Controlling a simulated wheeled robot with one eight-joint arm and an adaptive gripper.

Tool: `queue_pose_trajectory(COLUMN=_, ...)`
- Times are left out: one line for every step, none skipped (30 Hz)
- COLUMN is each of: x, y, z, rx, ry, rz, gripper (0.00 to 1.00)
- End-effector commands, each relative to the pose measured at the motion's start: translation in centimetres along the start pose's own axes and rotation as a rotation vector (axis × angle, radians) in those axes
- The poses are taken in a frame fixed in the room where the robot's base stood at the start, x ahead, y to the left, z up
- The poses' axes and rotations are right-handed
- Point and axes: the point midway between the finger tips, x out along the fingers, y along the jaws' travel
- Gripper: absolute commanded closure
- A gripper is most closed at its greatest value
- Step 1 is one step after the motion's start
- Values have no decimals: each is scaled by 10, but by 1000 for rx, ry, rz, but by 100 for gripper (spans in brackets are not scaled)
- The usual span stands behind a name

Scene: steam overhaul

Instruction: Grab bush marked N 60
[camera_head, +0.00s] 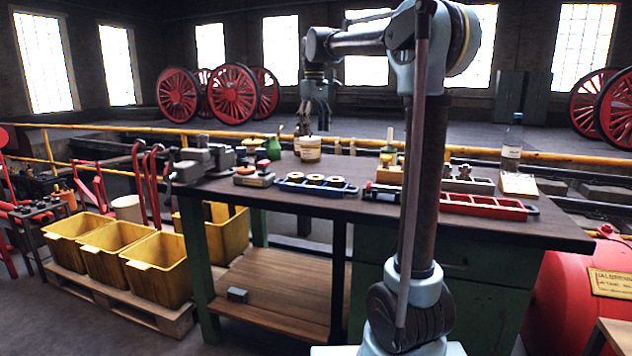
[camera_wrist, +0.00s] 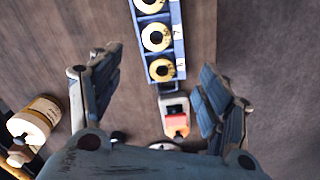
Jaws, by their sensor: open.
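A blue tray (camera_head: 318,189) lies on the workbench and holds three pale brass, ring-shaped bushes. In the head view they are the left bush (camera_head: 294,177), the middle bush (camera_head: 315,179) and the right bush (camera_head: 336,181). The wrist view shows the same tray (camera_wrist: 178,52) with a top bush (camera_wrist: 149,3), a middle bush (camera_wrist: 156,37) and a bottom bush (camera_wrist: 162,70). Their markings are too small to read, so I cannot tell which is N 60. My gripper (camera_head: 318,110) hangs above the bench, open and empty. In the wrist view its fingers (camera_wrist: 158,88) stand wide apart.
A labelled jar (camera_head: 308,149) stands on the bench near my gripper. A grey block with a red top (camera_head: 254,176) lies left of the tray. A vise (camera_head: 205,160) is further left. A red tray (camera_head: 484,205) and a bottle (camera_head: 512,145) are at the right.

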Motion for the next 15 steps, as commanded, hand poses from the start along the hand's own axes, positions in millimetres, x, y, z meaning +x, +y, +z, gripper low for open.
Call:
queue_pose_trajectory(x=1, y=0, z=0, rx=-1, ry=0, rz=0, gripper=30)
queue_pose_trajectory(x=2, y=0, z=-1, rx=-1, ry=0, rz=0, gripper=30)
queue_pose_trajectory(x=5, y=0, z=-1, rx=-1, ry=0, rz=0, gripper=30)
queue_pose_trajectory(x=8, y=0, z=-1, rx=-1, ry=-1, rz=0, gripper=30)
queue_pose_trajectory(x=12, y=1, z=0, rx=0, ry=0, rz=0, gripper=30)
queue_pose_trajectory(x=18, y=1, z=0, rx=1, ry=-1, rz=0, gripper=30)
queue_pose_trajectory(x=23, y=2, z=0, rx=1, ry=-1, rz=0, gripper=30)
queue_pose_trajectory(x=29, y=2, z=1, rx=2, ry=-1, rz=0, gripper=30)
queue_pose_trajectory(x=36, y=3, z=1, rx=3, ry=-1, rz=0, gripper=30)
queue_pose_trajectory(x=41, y=3, z=1, rx=3, ry=-1, rz=0, gripper=30)
queue_pose_trajectory(x=47, y=3, z=1, rx=4, ry=-1, rz=0, gripper=30)
queue_pose_trajectory(x=54, y=4, z=2, rx=4, ry=-1, rz=0, gripper=30)
queue_pose_trajectory(x=59, y=4, z=2, rx=5, ry=-1, rz=0, gripper=30)
queue_pose_trajectory(x=64, y=4, z=2, rx=5, ry=-1, rz=0, gripper=30)
queue_pose_trajectory(x=72, y=4, z=2, rx=5, ry=-1, rz=0, gripper=30)
